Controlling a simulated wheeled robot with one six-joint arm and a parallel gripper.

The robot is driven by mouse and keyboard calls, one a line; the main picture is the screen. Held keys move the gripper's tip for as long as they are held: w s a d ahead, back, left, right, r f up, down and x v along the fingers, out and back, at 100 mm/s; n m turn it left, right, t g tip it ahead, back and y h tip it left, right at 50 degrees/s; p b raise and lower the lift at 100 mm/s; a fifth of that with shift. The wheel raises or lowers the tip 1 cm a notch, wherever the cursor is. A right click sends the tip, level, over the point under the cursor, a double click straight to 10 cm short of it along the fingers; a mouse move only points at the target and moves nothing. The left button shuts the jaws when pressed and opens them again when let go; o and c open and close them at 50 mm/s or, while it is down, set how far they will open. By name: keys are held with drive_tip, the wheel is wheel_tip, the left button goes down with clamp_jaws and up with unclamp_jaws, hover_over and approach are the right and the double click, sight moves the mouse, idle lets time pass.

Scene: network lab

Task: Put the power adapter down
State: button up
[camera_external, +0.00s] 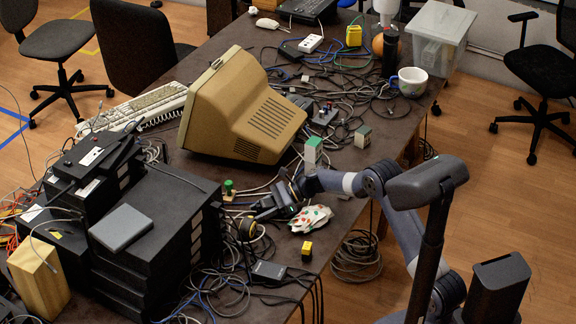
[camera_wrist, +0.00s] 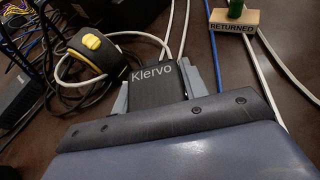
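The power adapter, a black box lettered "Klervo" (camera_wrist: 152,84), sits between the two grey fingers of my gripper (camera_wrist: 155,92) in the wrist view. The fingers press against its left and right sides. In the external view my gripper (camera_external: 284,196) is low over the front right part of the table, and the dark adapter is hard to tell apart from it. Whether the adapter touches the tabletop cannot be told. A small wooden stand marked "RETURNED" (camera_wrist: 232,20) with a green peg is right of and beyond the adapter; it also shows in the external view (camera_external: 230,190).
A yellow-and-black coiled item (camera_wrist: 88,50) lies left of the adapter. White and blue cables run close by. A white controller with coloured buttons (camera_external: 311,218) and a yellow block (camera_external: 307,248) lie near the table edge. A beige monitor (camera_external: 240,110) stands behind.

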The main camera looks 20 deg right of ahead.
drive_tip(key=o, duration=0.4)
drive_tip(key=shift+r, duration=0.15)
drive_tip(key=p+v, duration=0.1)
drive_tip(key=v, duration=1.1)
